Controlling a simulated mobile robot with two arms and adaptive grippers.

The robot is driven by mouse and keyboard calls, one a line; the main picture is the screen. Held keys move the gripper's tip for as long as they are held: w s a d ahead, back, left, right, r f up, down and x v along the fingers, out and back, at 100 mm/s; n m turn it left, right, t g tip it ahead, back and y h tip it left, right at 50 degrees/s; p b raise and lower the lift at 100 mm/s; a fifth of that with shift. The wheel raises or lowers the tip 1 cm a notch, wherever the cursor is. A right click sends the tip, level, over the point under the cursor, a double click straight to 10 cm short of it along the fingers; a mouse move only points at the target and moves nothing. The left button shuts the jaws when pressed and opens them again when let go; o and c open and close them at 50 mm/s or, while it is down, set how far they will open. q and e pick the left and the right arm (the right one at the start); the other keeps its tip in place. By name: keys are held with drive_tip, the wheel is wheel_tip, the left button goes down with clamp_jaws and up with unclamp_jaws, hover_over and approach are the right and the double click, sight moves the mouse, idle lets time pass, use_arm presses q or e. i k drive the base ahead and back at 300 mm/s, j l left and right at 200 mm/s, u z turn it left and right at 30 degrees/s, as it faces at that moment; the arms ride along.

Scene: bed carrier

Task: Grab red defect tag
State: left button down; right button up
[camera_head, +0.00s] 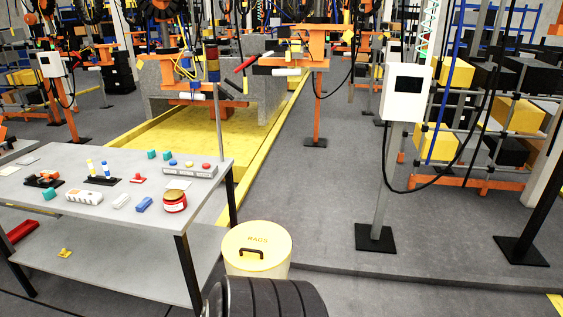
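A small flat red piece (138,179) lies on the grey workbench (110,205) at the left, near its middle. It is too small for me to tell if it is the red defect tag. A round red tin with a yellowish lid (175,201) stands near the bench's front right edge. Neither of my grippers shows in the head view.
A button box (189,170), white power strip (83,198), blue block (144,204) and other small parts share the bench. A yellow lidded RAGS bin (257,249) stands right of it. A white control box (405,92) stands on a post. The middle floor is clear.

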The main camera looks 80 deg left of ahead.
sight(138, 178)
drive_tip(key=u, duration=3.6)
drive_tip(key=i+j, duration=0.4)
drive_tip(key=j, duration=0.25)
